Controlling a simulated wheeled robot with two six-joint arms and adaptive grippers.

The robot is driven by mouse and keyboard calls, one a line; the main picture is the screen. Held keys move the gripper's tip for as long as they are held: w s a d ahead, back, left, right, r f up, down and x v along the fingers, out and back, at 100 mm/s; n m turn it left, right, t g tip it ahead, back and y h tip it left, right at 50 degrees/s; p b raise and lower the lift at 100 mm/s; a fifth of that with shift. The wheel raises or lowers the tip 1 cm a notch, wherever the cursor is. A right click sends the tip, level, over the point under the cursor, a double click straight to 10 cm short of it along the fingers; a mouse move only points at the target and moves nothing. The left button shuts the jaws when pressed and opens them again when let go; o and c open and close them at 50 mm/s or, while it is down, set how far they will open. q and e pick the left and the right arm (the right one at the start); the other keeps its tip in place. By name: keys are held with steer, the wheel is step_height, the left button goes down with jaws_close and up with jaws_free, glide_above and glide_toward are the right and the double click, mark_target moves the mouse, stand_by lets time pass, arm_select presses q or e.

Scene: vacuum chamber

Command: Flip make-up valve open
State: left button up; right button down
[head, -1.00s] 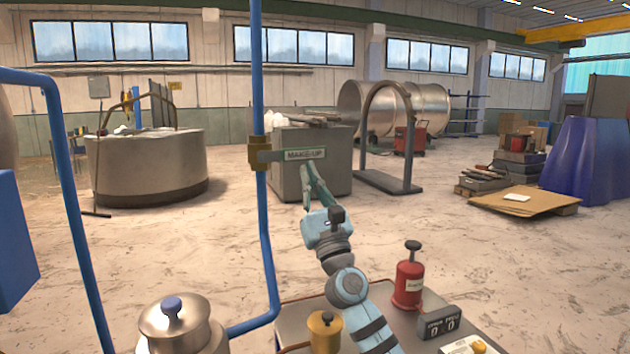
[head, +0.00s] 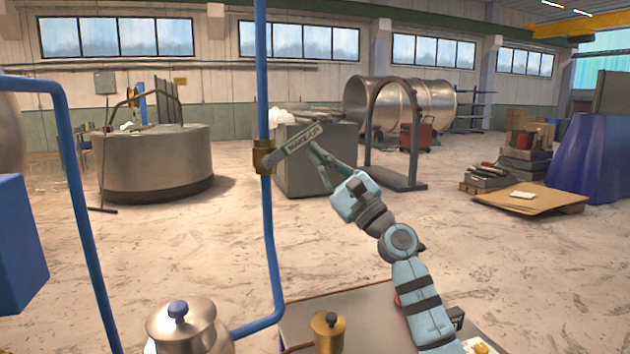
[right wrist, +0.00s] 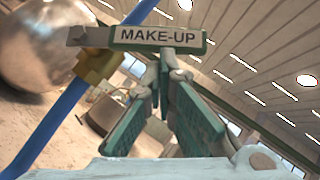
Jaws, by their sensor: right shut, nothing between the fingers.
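The make-up valve has a brass body (head: 264,157) on the upright blue pipe. Its flat lever with the green MAKE-UP label (head: 298,141) slants up to the right from the body. The lever also shows in the right wrist view (right wrist: 160,38), just beyond the fingertips. My right gripper (head: 316,150) is shut and empty, its fingertips at the underside of the lever, seemingly touching it. In the right wrist view the fingers (right wrist: 165,65) meet just below the label. My left gripper is not in view.
Blue pipes (head: 270,240) run at the left and centre. A brass-capped pot (head: 328,330) and a metal vessel (head: 182,325) stand at the front. A grey block (head: 300,180) and a metal arch (head: 415,140) stand farther back. The floor between is clear.

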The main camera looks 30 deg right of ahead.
mark_target(310, 129)
step_height(310, 129, up, 2)
steer(key=n+g+y+p, duration=0.1)
steer(key=n, duration=0.2)
steer(key=shift+g+y, duration=0.3)
steer(key=r+n+g+p, duration=0.1)
steer(key=n+p, duration=0.1)
steer(key=a+r+n+g+y+p, duration=0.1)
steer(key=r+n+g+p, duration=0.1)
steer(key=p, duration=0.1)
steer(key=shift+w+r, duration=0.1)
steer(key=shift+r, duration=0.1)
steer(key=shift+w+a+r+n+g+h+p, duration=0.1)
steer(key=shift+a+r+n+g+p, duration=0.45)
steer(key=shift+p, duration=0.8)
steer(key=shift+w+a+r+n+g+h+p, duration=0.1)
steer(key=shift+a+r+n+g+p, duration=0.2)
steer(key=shift+a+n+g+p, duration=0.65)
steer(key=shift+w+a+r+n+g+h+p, duration=0.1)
steer(key=shift+a+r+n+g+p, duration=0.25)
steer(key=shift+n+p, duration=0.95)
steer(key=shift+m+p, duration=0.5)
steer(key=shift+m, duration=0.1)
steer(key=shift+d, duration=0.1)
